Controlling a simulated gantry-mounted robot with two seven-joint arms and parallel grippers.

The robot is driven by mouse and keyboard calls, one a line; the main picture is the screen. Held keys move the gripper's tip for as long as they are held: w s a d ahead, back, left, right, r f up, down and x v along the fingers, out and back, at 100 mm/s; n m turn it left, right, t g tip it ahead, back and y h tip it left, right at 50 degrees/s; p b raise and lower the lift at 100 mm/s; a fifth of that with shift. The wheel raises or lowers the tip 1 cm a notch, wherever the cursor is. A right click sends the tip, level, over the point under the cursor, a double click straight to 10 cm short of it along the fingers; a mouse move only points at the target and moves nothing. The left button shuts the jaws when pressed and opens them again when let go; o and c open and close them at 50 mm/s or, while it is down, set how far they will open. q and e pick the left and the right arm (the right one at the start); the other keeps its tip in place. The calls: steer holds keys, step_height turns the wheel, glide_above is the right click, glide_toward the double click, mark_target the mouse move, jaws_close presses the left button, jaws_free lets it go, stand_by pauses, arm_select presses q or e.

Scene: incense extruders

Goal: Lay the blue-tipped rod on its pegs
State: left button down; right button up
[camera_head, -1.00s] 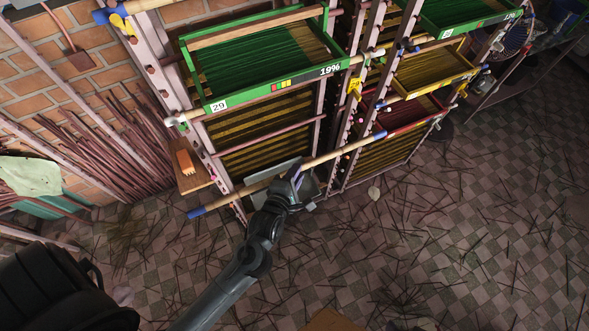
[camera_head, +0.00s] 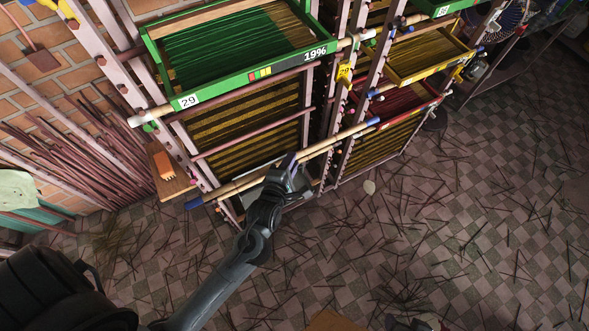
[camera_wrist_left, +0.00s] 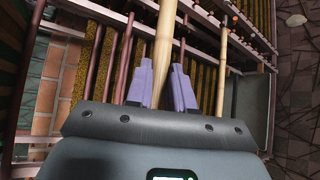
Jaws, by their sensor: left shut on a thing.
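The blue-tipped rod (camera_head: 238,185) is a long pale wooden pole with blue ends, slanting across the lower front of the rack in the head view. My left gripper (camera_head: 288,166) is shut on it near its middle. In the left wrist view the rod (camera_wrist_left: 165,45) runs between the purple fingers (camera_wrist_left: 163,85). The rack's posts (camera_head: 178,140) carry rows of small pegs. The rod's right end is close to a post; I cannot tell whether it touches any peg. My right gripper is not in view.
A green tray (camera_head: 187,101) marked 29 and 19% sits above in the rack. Yellow (camera_head: 440,72) and red (camera_head: 408,118) trays stand to the right. An orange brush (camera_head: 163,165) lies on a small shelf at left. The tiled floor (camera_head: 420,240) is littered with sticks.

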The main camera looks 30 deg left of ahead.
arm_select(q)
steer(key=w+a+f+b, duration=0.4)
steer(key=w+a+b, duration=0.1)
steer(key=a, duration=0.5)
steer(key=shift+w, duration=0.3)
stand_by(0.4)
stand_by(0.4)
steer(key=c, duration=0.6)
jaws_free()
